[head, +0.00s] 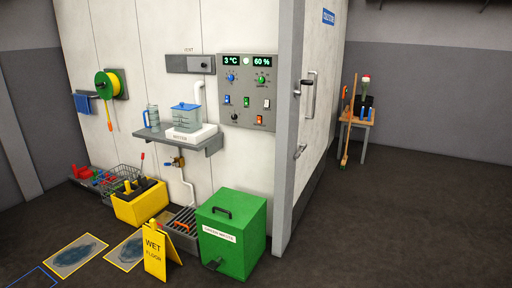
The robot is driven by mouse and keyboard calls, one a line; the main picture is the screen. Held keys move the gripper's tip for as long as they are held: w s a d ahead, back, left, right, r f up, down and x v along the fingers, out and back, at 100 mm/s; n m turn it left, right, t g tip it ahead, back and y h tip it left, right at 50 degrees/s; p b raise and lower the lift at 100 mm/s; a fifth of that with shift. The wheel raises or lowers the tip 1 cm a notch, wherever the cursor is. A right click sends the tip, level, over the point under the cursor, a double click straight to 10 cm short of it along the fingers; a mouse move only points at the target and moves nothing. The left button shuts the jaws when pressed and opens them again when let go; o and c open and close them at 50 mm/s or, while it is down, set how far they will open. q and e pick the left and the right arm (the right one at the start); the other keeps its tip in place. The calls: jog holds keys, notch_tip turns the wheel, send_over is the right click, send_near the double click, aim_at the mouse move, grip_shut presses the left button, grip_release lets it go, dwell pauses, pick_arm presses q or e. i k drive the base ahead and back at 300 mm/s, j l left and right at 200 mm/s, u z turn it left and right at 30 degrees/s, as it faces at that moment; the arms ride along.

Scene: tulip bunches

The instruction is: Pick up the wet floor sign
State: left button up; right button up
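The wet floor sign (156,250) is a yellow folding A-frame with dark lettering "WET FLOOR". It stands upright on the dark floor in the lower left part of the head view, just left of the green bin. Part of its rear panel shows to the right of the front panel. Neither of my grippers shows in the head view.
A green lidded bin (232,235) stands close right of the sign. Behind the sign are a floor drain grate (182,222) and a yellow bucket (140,203). Yellow-bordered floor mats (76,254) lie to its left. Open floor (400,225) spreads at right.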

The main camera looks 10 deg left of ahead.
aim_at(158, 245)
jog(key=i+u, duration=0.45)
jog(key=i+l+u, duration=0.2)
jog(key=i+u, duration=0.2)
jog(key=i, duration=0.2)
jog(key=i+l+u, duration=0.45)
jog(key=i+j, duration=0.1)
